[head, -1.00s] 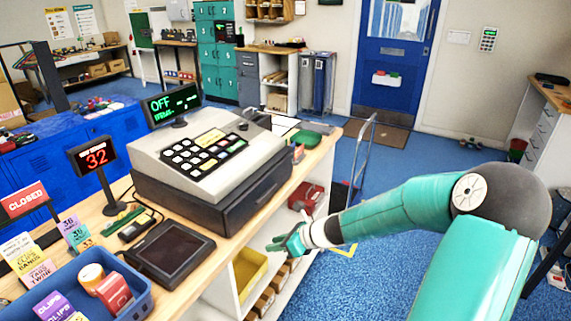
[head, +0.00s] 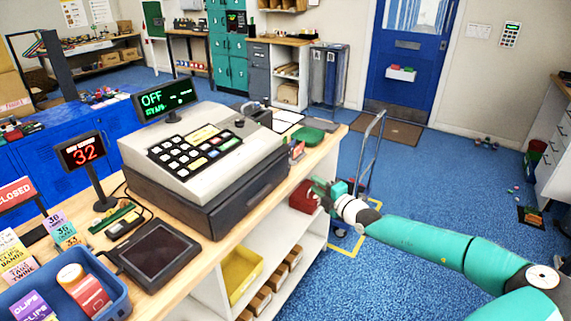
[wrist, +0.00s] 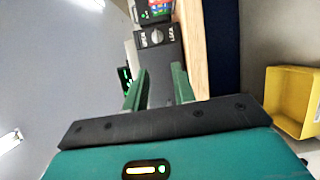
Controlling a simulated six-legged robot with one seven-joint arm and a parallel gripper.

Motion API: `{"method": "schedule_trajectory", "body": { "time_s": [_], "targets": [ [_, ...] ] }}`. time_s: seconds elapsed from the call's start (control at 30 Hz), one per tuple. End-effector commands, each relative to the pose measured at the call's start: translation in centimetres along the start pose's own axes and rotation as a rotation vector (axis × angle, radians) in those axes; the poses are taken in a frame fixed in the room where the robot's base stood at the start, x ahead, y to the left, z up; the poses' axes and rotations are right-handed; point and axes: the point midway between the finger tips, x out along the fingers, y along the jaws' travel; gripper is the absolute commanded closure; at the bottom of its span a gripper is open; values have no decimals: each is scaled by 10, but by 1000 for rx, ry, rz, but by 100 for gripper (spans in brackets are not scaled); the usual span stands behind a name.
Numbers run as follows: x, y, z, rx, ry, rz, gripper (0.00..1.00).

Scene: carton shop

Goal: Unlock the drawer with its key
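The cash register (head: 195,142) stands on the wooden counter, with its dark drawer (head: 250,195) closed below the keyboard. My gripper (head: 318,192) is in the air just right of the counter, apart from the drawer. In the wrist view, the two green fingers (wrist: 158,88) are parted, with a dark surface, apparently the drawer front, visible between them. Beyond the fingertips is a dark lock plate (wrist: 157,38) with a round pale lock and white lettering on both sides. I cannot make out a key in either view.
A yellow bin (head: 240,270) and cartons sit on the shelf under the counter; the bin also shows in the wrist view (wrist: 291,100). A red box (head: 303,197) and a hand truck (head: 368,150) are near my gripper. The blue floor at right is mostly clear.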

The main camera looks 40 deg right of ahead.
Motion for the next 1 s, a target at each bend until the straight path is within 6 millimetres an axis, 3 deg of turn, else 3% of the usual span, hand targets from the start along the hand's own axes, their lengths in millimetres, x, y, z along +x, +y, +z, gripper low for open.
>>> {"method": "schedule_trajectory", "body": {
  "time_s": [0.13,0.27,0.8,1.0],
  "targets": [
    [-7,2,13,45,-34,13,74],
    [3,2,14,44,-37,14,74],
    [105,3,16,42,-33,13,74],
    [126,3,18,41,-32,12,74]
  ]
}}
